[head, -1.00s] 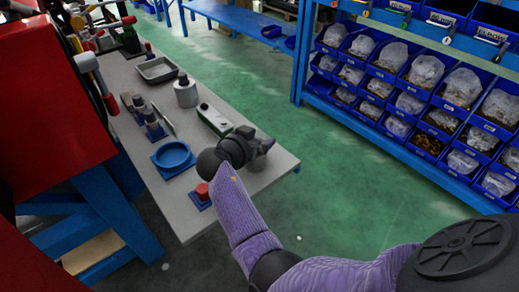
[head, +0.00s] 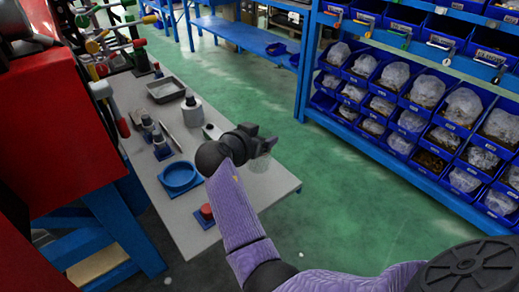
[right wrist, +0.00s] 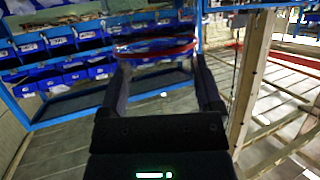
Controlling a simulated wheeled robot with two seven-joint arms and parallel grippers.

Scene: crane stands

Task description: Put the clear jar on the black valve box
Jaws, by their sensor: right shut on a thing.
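My right gripper (head: 268,146) is at the end of the purple arm, over the right edge of the grey table (head: 178,212) in the head view. It is shut on the clear jar (head: 259,164), whose faint see-through body hangs just below the fingers. In the right wrist view the jar's reddish rim (right wrist: 155,47) shows between the two dark fingers; its walls are hard to make out. I cannot pick out the black valve box for certain in either view. My left gripper is not in view.
On the table are a dark grey tray (head: 166,90), a white cylinder (head: 191,108), a blue round dish (head: 180,177) and a red knob on a blue base (head: 206,211). A blue rack of bins (head: 430,100) stands at the right. Green floor between is clear.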

